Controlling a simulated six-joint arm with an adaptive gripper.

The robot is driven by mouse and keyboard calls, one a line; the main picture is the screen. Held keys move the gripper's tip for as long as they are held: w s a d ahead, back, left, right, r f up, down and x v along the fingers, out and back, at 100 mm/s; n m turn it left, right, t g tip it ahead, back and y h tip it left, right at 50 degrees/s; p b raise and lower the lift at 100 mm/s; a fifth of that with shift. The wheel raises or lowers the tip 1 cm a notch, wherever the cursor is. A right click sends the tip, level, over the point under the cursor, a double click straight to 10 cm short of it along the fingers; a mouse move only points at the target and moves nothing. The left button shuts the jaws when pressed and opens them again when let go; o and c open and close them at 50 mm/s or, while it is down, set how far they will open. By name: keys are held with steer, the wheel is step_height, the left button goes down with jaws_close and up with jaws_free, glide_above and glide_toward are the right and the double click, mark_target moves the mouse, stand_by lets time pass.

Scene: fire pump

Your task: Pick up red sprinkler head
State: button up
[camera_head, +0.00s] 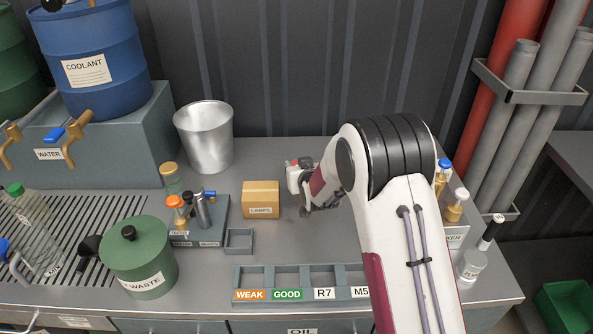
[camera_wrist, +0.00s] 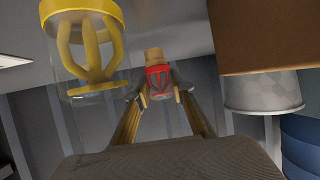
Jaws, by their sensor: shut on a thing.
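The red sprinkler head (camera_wrist: 158,82) is between the fingertips of my gripper (camera_wrist: 160,92) in the wrist view. It has a red middle and a tan end, and the fingers touch it on both sides. My gripper is shut on it. In the head view my wrist is bent down behind the big arm link, right of the LAMPS box. The fingertips and the sprinkler head cannot be made out clearly there.
The LAMPS box (camera_head: 261,200) stands left of my wrist. A metal bucket (camera_head: 205,137) is behind it. A labelled sorting tray (camera_head: 300,268) lies in front. A yellow, caged fitting (camera_wrist: 88,40) looms close at left in the wrist view. Bottles (camera_head: 455,205) stand at right.

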step_height(320, 180, up, 8)
steer(key=shift+r, duration=0.1)
stand_by(0.4)
stand_by(0.5)
